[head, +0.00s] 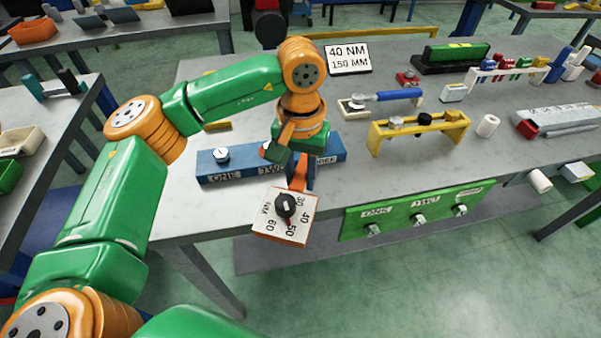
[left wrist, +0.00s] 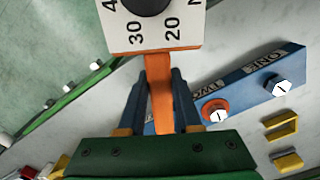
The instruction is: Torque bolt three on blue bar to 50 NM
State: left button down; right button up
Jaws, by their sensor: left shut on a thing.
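The blue bar (head: 225,168) lies on the grey table, marked ONE and TWO, with a third label partly covered at its right end. Bolt one (head: 221,155) stands at its left. In the left wrist view bolt two (left wrist: 217,114) has an orange ring around it. Bolt three is hidden behind my arm and gripper. My left gripper (head: 299,172) is shut on the orange handle of a torque tool, in front of the bar. The tool's white dial (head: 284,217) has a black knob and numbers 30 to 60; its setting is unclear. My right gripper is out of view.
A green bar (head: 412,212) with bolts hangs at the table's front edge. A yellow rack (head: 419,130), a blue-handled tool (head: 385,97) and a sign reading 40 NM 150 MM (head: 348,58) stand to the right and behind.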

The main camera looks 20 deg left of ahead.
pick_arm(q)
jog(key=shift+f+b, duration=0.35)
jog(key=shift+f, duration=0.1)
dwell(0.5)
jog(key=c, duration=1.2)
grip_release()
grip_shut()
